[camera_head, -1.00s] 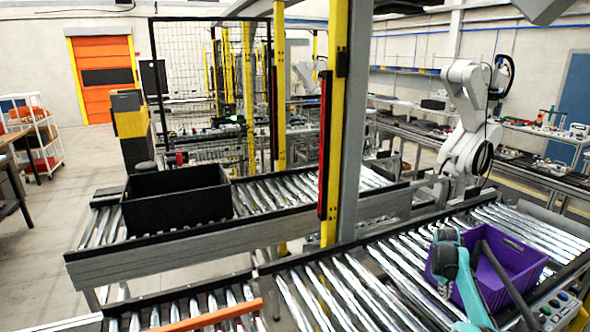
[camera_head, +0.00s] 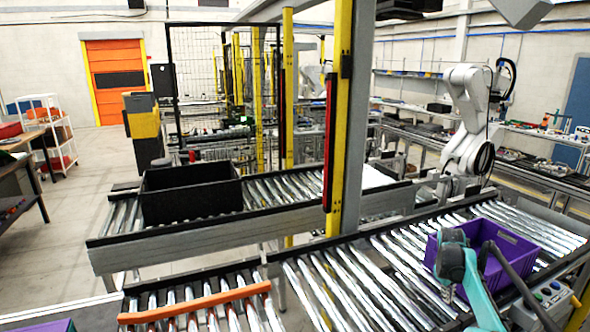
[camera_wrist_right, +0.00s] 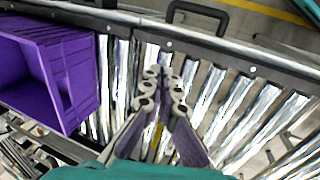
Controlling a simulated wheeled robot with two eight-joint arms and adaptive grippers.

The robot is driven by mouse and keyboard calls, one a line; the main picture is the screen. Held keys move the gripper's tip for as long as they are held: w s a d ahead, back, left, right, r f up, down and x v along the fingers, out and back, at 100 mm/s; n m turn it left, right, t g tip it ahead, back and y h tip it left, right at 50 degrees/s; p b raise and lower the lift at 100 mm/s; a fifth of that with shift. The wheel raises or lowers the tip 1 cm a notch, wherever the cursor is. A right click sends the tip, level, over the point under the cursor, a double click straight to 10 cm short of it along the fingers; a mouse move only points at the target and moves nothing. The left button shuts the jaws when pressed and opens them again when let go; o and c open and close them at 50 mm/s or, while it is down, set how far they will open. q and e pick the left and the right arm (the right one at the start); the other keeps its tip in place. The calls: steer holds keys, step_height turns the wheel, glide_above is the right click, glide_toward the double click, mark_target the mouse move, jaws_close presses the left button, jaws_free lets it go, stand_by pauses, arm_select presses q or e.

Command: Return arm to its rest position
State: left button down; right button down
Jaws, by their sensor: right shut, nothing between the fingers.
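My right arm, with teal links, comes in at the bottom right of the head view, in front of a purple crate (camera_head: 512,247) on the roller conveyor. I cannot make out its fingers there. In the right wrist view my right gripper (camera_wrist_right: 163,78) is shut and empty above the metal rollers (camera_wrist_right: 235,110). The purple crate also shows in the wrist view (camera_wrist_right: 28,85), left of the fingers and apart from them. My left gripper is not in view.
A black bin (camera_head: 195,194) stands on the rear conveyor. A yellow post (camera_head: 340,120) rises between the conveyors. An orange bar (camera_head: 195,302) lies across the front rollers. A control box (camera_head: 548,300) is beside the purple crate. A white robot arm (camera_head: 468,120) stands behind.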

steer(key=s+a+r+m+t+y+b, duration=0.1)
steer(key=s+a+r+t+b, duration=0.15)
steer(key=s+a, duration=0.65)
steer(key=s+a+r+m+t+b, duration=0.1)
steer(key=s+a+r+b, duration=0.3)
steer(key=s+a, duration=0.55)
steer(key=s+a+f+m+t+y+b, duration=0.1)
steer(key=s+a+f+b, duration=0.1)
steer(key=s+a+f, duration=0.4)
steer(key=s+a+f+m+t+y+b, duration=0.1)
steer(key=s+a+f+b, duration=0.2)
steer(key=s, duration=0.9)
steer(key=a+f, duration=0.3)
steer(key=f, duration=0.1)
steer(key=shift+a+f, duration=0.2)
steer(key=shift+d, duration=0.1)
